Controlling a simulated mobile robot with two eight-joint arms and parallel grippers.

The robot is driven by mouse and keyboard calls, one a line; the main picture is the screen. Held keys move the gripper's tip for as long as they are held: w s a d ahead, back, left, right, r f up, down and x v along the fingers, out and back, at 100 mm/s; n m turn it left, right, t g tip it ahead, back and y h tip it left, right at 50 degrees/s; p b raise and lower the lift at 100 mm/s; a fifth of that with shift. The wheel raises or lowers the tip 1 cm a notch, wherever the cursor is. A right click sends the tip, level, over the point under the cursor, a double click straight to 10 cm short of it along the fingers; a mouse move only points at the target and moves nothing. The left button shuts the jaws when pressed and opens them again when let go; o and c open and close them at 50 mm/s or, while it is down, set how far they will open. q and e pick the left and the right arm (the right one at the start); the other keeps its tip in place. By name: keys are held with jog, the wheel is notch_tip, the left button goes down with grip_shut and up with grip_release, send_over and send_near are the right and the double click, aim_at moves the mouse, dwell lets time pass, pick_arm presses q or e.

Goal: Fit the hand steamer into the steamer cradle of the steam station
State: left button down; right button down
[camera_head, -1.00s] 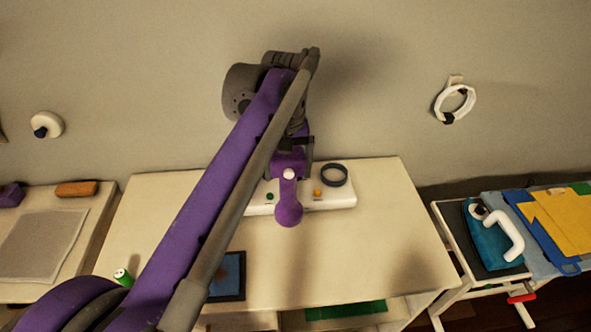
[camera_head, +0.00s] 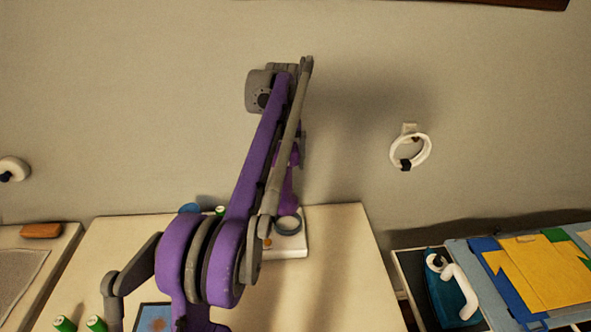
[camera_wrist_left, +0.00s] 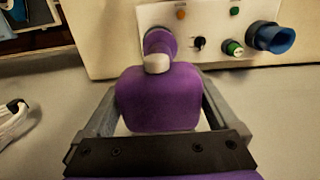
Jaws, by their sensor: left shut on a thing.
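The purple hand steamer (camera_wrist_left: 158,102) is held between the fingers of my left gripper (camera_wrist_left: 157,112); its pale button and narrow end point toward the steam station. In the head view the steamer (camera_head: 287,198) hangs upright, partly behind my arm. The left gripper (camera_head: 298,150) is mostly hidden there. The white steam station (camera_head: 293,245) stands on the table; its panel shows in the wrist view (camera_wrist_left: 215,18). The dark ring of the cradle (camera_head: 288,225) appears just below the steamer's lower end. I cannot tell whether the end is inside it. My right gripper is not in view.
The wall is close behind. A white ring (camera_head: 410,150) hangs on the wall. An iron (camera_head: 452,290) stands at right. Table right of the station is clear.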

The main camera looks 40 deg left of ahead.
aim_at(286, 175)
pick_arm(q)
jog(key=shift+w+a, duration=0.1)
jog(key=shift+w, duration=0.45)
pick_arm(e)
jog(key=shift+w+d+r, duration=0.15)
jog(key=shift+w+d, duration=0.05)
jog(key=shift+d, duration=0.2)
pick_arm(q)
jog(key=shift+s+a, duration=0.1)
jog(key=shift+s, duration=0.05)
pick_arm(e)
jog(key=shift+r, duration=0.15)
